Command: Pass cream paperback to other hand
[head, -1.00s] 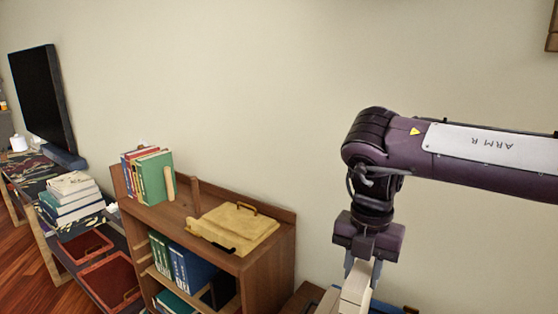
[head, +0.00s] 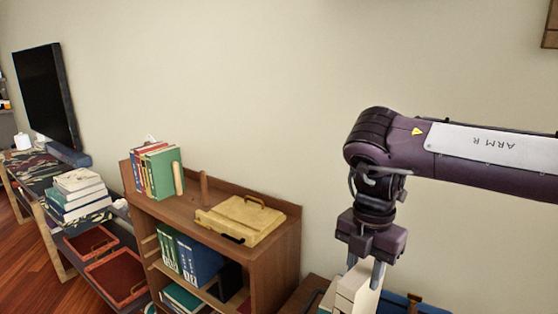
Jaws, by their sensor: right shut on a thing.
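My right gripper (head: 366,272) points down at the lower right of the head view. It is shut on a cream book (head: 355,290), which I take to be the cream paperback. The book hangs below the fingers, and its lower part is cut off by the bottom edge of the picture. My left gripper is not in view.
A wooden bookshelf (head: 274,252) stands left of my right gripper, with upright books (head: 160,172) and a yellow case (head: 241,219) on top. Farther left are a low table with a book stack (head: 78,195), red trays (head: 117,277) and a black screen (head: 46,98). A blue thing (head: 394,303) lies behind the gripper.

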